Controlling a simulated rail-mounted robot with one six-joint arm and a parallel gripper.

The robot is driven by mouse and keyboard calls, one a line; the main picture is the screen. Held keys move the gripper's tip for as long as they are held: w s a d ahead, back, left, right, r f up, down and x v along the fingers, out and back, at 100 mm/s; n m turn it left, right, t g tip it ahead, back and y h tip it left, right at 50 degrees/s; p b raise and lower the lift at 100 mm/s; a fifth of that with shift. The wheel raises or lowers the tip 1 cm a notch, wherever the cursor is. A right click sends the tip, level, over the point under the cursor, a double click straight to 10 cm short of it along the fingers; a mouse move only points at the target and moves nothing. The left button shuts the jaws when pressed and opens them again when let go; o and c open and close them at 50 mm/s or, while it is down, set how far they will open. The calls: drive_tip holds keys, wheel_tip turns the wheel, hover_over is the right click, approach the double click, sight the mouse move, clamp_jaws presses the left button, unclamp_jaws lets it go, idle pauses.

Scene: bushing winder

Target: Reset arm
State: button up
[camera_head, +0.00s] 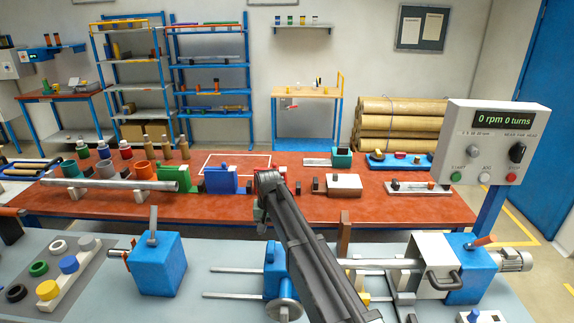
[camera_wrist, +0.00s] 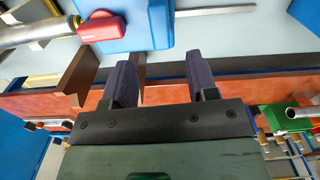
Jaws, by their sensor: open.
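My gripper (camera_wrist: 160,68) shows in the wrist view with its two dark fingers spread apart and nothing between them. In the head view my dark arm rises from the bottom edge over the winder and hides part of it; I cannot make out the fingers there. In the wrist view the fingers point toward a blue block (camera_wrist: 131,25) with a red part (camera_wrist: 101,28) on the grey bench, apart from them. A brown upright post (camera_wrist: 76,75) stands close to the left finger; it also shows in the head view (camera_head: 344,235).
The winder's blue-and-white drive end (camera_head: 434,262) and control panel (camera_head: 495,140), reading 0 rpm 0 turns, are at right. A blue block with a lever (camera_head: 157,265) is at left. The red table (camera_head: 400,210) behind holds a long tube (camera_head: 110,184) and several parts.

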drive_tip(key=s+d+f+m+b, duration=0.1)
drive_tip(key=s+d+f+b, duration=0.1)
drive_tip(key=s+d, duration=2.4)
drive_tip(key=shift+s+d, duration=0.4)
drive_tip(key=shift+s, duration=0.4)
